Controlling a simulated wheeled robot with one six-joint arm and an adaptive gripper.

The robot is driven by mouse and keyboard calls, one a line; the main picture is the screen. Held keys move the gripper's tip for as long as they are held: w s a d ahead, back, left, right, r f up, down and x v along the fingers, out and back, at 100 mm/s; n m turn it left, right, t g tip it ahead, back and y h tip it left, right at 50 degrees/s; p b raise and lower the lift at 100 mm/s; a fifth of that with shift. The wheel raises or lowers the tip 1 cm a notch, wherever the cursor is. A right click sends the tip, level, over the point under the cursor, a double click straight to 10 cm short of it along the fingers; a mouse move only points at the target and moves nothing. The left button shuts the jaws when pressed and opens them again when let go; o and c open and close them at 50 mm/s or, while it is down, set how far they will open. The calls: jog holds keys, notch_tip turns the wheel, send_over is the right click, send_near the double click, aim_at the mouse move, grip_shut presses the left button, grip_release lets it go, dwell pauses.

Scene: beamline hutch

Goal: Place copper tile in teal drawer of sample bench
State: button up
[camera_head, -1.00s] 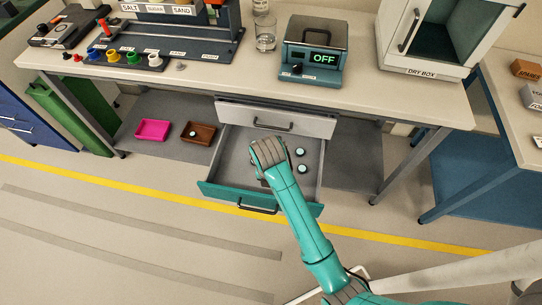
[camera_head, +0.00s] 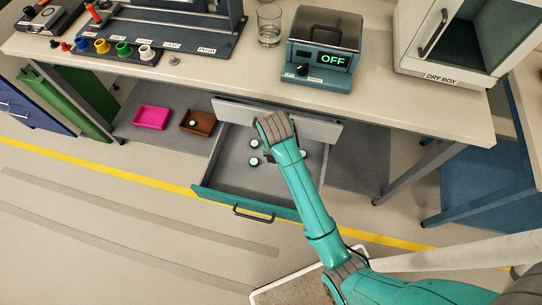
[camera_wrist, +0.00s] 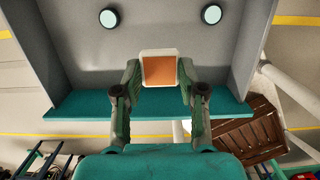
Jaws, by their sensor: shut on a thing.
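The copper tile (camera_wrist: 159,71), a copper-orange square with a pale rim, is between the fingertips of my gripper (camera_wrist: 159,82) in the wrist view. My gripper is shut on it. The teal drawer (camera_head: 235,201) of the sample bench (camera_head: 335,98) stands pulled out, with a grey inside and a dark handle. In the wrist view, the tile appears over the drawer's inside, close to its teal front panel (camera_wrist: 75,107). Its height above the drawer floor is hard to tell. In the head view, my arm hides the tile and fingers.
Several small round pale-topped pieces (camera_head: 254,161) lie in the drawer. A grey drawer (camera_head: 310,126) above is slightly out. A pink tray (camera_head: 151,118) and a brown tray (camera_head: 197,123) sit on the lower shelf. A brown slatted thing (camera_wrist: 243,130) shows in the wrist view.

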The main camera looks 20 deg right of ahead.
aim_at(276, 177)
notch_tip(276, 177, down, 16)
jog(key=shift+s, duration=0.1)
dwell(0.6)
jog(key=shift+f, duration=0.1)
jog(key=o, duration=0.9)
jog(key=shift+o, duration=0.2)
notch_tip(276, 177, up, 12)
jog(key=s+a, duration=0.1)
jog(key=shift+s, duration=0.25)
jog(key=shift+a, duration=0.15)
